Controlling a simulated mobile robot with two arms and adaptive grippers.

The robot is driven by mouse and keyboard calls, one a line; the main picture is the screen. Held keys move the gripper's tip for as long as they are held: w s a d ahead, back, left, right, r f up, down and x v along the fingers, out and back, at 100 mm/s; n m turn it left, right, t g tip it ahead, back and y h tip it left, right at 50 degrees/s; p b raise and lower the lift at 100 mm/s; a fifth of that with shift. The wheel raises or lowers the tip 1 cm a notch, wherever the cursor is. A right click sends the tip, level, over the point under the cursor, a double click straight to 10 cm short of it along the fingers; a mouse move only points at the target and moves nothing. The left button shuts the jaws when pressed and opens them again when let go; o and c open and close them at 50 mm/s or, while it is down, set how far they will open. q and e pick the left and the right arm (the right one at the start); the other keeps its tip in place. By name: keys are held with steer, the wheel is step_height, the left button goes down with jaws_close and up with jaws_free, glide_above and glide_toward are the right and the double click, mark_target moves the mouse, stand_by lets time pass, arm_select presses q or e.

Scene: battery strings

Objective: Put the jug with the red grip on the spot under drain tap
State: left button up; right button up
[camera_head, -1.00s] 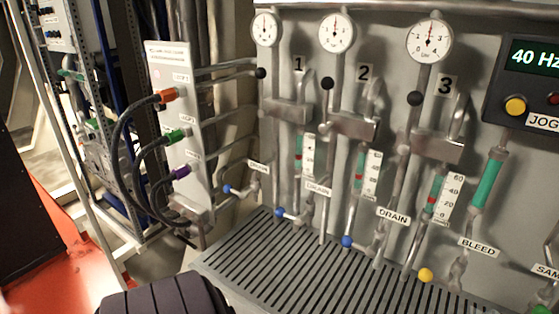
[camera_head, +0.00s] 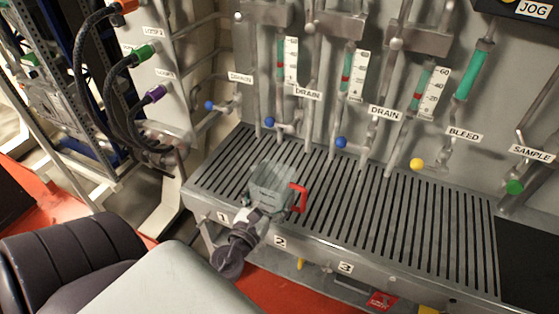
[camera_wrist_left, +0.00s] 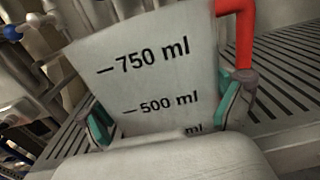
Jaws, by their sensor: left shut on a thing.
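The clear grey jug (camera_head: 268,190) with a red grip (camera_head: 300,198) is over the front left of the slatted grate; I cannot tell whether it touches the slats. My left gripper (camera_head: 256,212) is shut on it from the front. In the left wrist view my gripper's green pads (camera_wrist_left: 165,118) press both sides of the jug (camera_wrist_left: 150,65), below its 750 ml mark, with the red grip (camera_wrist_left: 245,35) at right. Blue-knobbed taps by DRAIN labels stand behind the grate: left (camera_head: 209,105), middle (camera_head: 269,122) and right (camera_head: 341,142). My right gripper is out of view.
The grate (camera_head: 400,225) is clear to the right of the jug. A yellow-knobbed BLEED tap (camera_head: 417,164) and green-knobbed SAMPLE tap (camera_head: 515,187) stand further right. Pipes rise along the back. Thick dark cables (camera_head: 108,90) hang at left.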

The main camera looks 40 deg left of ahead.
mark_target(278, 177)
arm_select(q)
steer(key=shift+w+a+r, duration=0.1)
steer(key=shift+w+a, duration=0.1)
steer(key=shift+a, duration=0.15)
steer(key=p+x, duration=0.2)
steer(key=x, duration=0.4)
steer(key=shift+r, duration=0.2)
steer(key=w+a+f, duration=0.1)
steer(key=w, duration=0.2)
steer(key=w+f+b, duration=0.1)
steer(key=w, duration=0.3)
steer(key=w+a+f, duration=0.1)
steer(key=w, duration=0.3)
steer(key=shift+a+f, duration=0.2)
steer(key=shift+a, duration=0.15)
steer(key=shift+f+b, duration=0.35)
steer(key=shift+b, duration=0.05)
steer(key=shift+f, duration=0.1)
